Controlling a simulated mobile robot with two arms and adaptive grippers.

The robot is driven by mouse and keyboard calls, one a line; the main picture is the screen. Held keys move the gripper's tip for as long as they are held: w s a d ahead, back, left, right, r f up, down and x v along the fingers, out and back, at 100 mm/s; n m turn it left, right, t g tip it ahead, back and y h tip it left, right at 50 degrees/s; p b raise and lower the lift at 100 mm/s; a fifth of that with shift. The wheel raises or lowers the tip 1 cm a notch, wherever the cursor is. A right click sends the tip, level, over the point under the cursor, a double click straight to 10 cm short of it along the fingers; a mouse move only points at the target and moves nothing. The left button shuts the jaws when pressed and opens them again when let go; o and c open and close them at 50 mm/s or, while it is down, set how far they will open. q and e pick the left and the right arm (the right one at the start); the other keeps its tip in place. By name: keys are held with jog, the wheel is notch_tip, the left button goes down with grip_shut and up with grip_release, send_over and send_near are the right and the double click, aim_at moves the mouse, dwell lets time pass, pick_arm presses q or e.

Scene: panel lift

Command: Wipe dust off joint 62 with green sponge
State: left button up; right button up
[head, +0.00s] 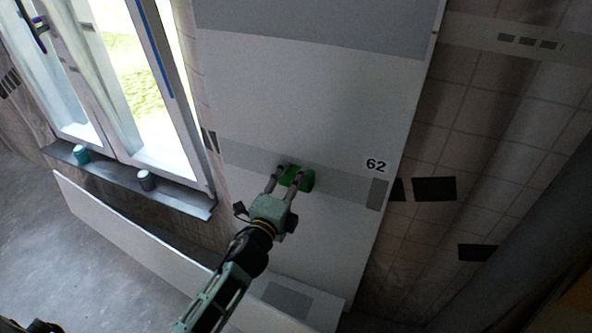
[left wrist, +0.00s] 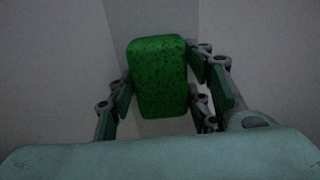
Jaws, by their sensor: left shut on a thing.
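The green sponge (head: 297,178) is held between the fingers of my left gripper (head: 291,175) in the head view, against or just in front of a grey band (head: 340,181) across the white panel. I cannot tell whether the sponge touches the panel. No separate dust is clear on the band.
A tiled wall (head: 480,120) with dark patches is at the right.

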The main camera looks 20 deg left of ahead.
pick_arm(q)
jog(key=shift+w+a+p, duration=0.15)
jog(key=shift+w+a, duration=0.05)
jog(key=shift+a, duration=1.75)
jog(key=shift+w+a+p, duration=0.1)
jog(key=shift+w+a, duration=0.05)
jog(key=shift+a, duration=1.85)
jog(key=shift+w+a+p, duration=0.15)
jog(key=shift+w+a, duration=0.05)
jog(key=shift+a, duration=1.75)
jog(key=shift+w+a+f+b, duration=0.1)
jog(key=shift+a+b, duration=0.05)
jog(key=shift+a, duration=1.35)
jog(key=shift+w+a+b, duration=0.1)
jog(key=shift+a+b, duration=0.05)
jog(key=shift+a, duration=1.35)
jog(key=shift+w+a+b, duration=0.2)
jog(key=shift+a+b, duration=0.2)
jog(key=shift+a, duration=1.1)
jog(key=shift+w+a+b, duration=0.15)
jog(key=shift+a+b, duration=0.2)
jog(key=shift+a, duration=1.15)
pick_arm(e)
jog(key=shift+a+f, duration=0.5)
jog(key=shift+f, duration=0.1)
pick_arm(q)
jog(key=shift+s, duration=0.1)
